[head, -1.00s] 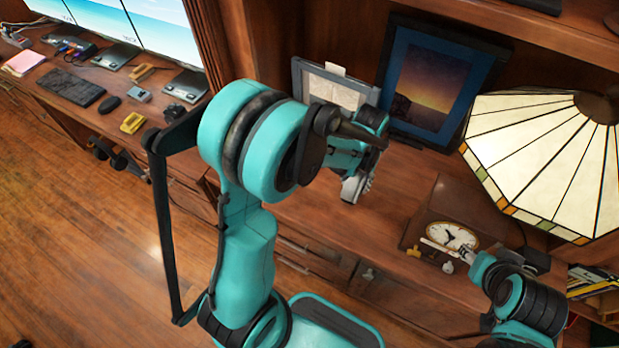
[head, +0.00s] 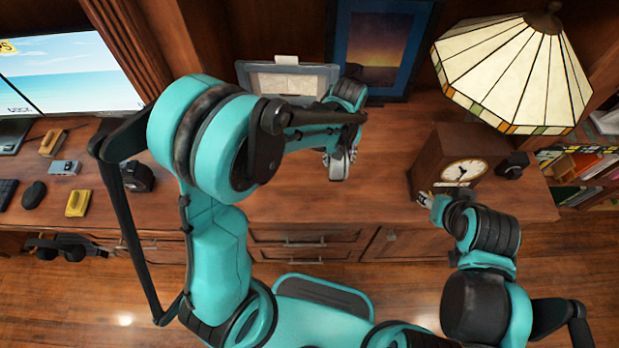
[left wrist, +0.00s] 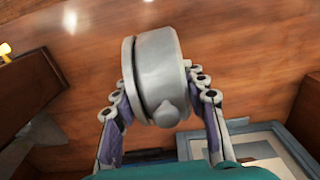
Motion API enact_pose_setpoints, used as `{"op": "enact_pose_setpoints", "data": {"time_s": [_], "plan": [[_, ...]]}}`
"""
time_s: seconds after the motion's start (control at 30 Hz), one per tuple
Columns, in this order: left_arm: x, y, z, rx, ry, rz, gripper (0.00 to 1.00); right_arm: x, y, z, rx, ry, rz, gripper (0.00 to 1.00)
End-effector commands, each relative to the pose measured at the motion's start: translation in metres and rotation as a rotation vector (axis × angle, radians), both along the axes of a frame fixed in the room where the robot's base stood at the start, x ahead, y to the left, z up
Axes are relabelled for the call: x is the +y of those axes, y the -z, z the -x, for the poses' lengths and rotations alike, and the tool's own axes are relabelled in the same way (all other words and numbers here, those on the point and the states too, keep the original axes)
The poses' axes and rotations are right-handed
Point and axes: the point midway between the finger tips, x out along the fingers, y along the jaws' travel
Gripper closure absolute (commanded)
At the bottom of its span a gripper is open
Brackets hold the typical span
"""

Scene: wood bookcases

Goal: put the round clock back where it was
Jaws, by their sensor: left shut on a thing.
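The round clock is a silver, drum-shaped body with a small knob, seen from its side or back in the left wrist view (left wrist: 160,65). My left gripper (left wrist: 160,88) is shut on it, a finger on each side. In the head view the left gripper (head: 338,165) holds the round clock (head: 339,168) over the wooden desk (head: 290,198), in front of a grey picture frame (head: 290,78). I cannot tell whether the clock touches the desk. My right gripper (head: 425,199) is by the lower left corner of a wooden box clock (head: 458,165); its fingers are too small to read.
A stained-glass lamp (head: 512,72) overhangs the box clock. A blue sunset picture (head: 378,45) stands behind. Left are a yellow item (head: 77,203), a mouse (head: 34,194) and a monitor (head: 70,75). The desk between the left gripper and the box clock is clear.

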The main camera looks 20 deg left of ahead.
Motion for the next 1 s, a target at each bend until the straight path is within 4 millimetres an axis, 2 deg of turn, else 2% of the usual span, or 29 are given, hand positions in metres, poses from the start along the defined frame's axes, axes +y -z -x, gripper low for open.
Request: {"op": "enact_pose_setpoints", "data": {"time_s": [0.03,0.1,0.2,0.33,0.53,0.77,1.0], "plan": [[0.013,0.011,0.005,0.0,-0.006,0.0,1.0,0.0,0.007,0.0,0.0,0.0,0.0,0.57],[0.028,0.021,0.011,0.0,-0.006,0.0,1.0,0.0,0.012,0.0,0.0,0.0,0.0,0.57],[0.047,0.033,0.018,0.0,-0.004,0.0,1.0,0.0,0.018,0.0,0.0,0.0,0.0,0.57],[0.063,0.042,0.024,0.0,-0.001,0.0,1.0,0.0,0.022,0.0,0.0,0.0,0.0,0.57],[0.069,0.051,0.026,0.0,0.001,0.0,1.0,0.0,0.026,0.0,0.0,0.0,0.0,0.57],[0.069,0.084,0.026,0.0,0.001,0.0,1.0,0.0,0.042,0.0,0.0,0.0,0.0,0.57],[0.068,0.084,0.026,0.0,0.001,0.0,1.0,0.0,0.04,0.0,0.0,0.0,0.0,0.57]]}}
